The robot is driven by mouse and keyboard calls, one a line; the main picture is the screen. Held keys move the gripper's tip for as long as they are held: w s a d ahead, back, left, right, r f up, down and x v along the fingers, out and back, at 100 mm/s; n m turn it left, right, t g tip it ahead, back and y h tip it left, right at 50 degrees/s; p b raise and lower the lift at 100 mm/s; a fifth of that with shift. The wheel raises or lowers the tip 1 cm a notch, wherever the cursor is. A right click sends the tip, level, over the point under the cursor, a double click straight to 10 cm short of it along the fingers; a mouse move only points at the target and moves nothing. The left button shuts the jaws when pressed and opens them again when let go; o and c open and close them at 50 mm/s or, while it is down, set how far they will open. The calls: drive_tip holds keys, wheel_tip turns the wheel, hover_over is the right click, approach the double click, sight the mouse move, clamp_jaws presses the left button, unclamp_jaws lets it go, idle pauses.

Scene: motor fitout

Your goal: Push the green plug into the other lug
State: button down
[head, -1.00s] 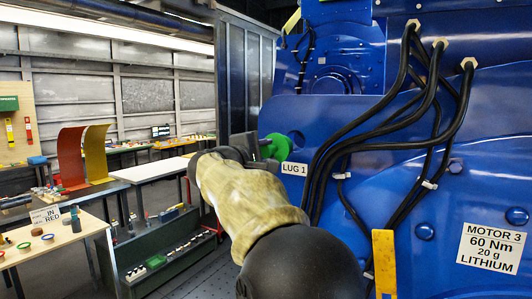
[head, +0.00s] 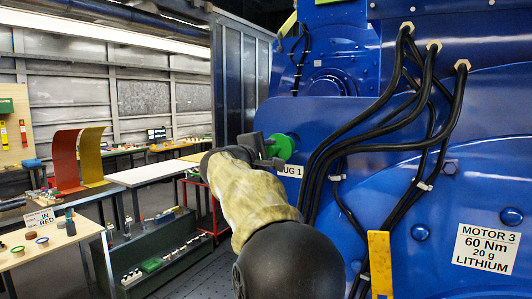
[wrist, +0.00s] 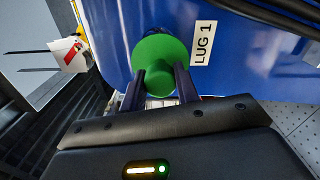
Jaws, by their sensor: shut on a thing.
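The green plug (head: 283,147) is at the blue lug plate (head: 310,115), just above the white LUG 1 label (head: 291,171). In the wrist view the plug (wrist: 158,60) shows a round flange and a narrower body, with the blue plate (wrist: 115,30) behind it. My gripper (head: 268,147) is shut on the plug, one dark finger on each side of its body in the wrist view (wrist: 158,82). The plug's far end is hidden, so I cannot tell how deep it sits in a hole. My gripper covers part of the label in the head view.
Thick black cables (head: 350,135) run down the blue motor right of the plug. A yellow bracket (head: 381,262) stands at lower right, near the MOTOR 3 sign (head: 487,247). Benches and a white table (head: 155,171) stand at left.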

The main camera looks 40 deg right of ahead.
sight(281, 148)
drive_tip(key=shift+w+d, duration=0.25)
drive_tip(key=shift+d, duration=0.35)
drive_tip(key=shift+b, duration=0.65)
idle(1.3)
drive_tip(key=shift+p+x, duration=0.8)
drive_tip(key=shift+x, duration=2.3)
idle(0.4)
drive_tip(key=c, duration=1)
unclamp_jaws()
drive_tip(key=shift+o, duration=0.2)
drive_tip(key=shift+a, duration=0.15)
drive_tip(key=shift+s+a+b, duration=0.15)
drive_tip(key=shift+a+b, duration=0.1)
drive_tip(key=shift+b, duration=0.05)
drive_tip(key=b+v, duration=0.6)
drive_tip(key=v, duration=1)
drive_tip(key=shift+a, duration=0.3)
drive_tip(key=shift+s, duration=0.15)
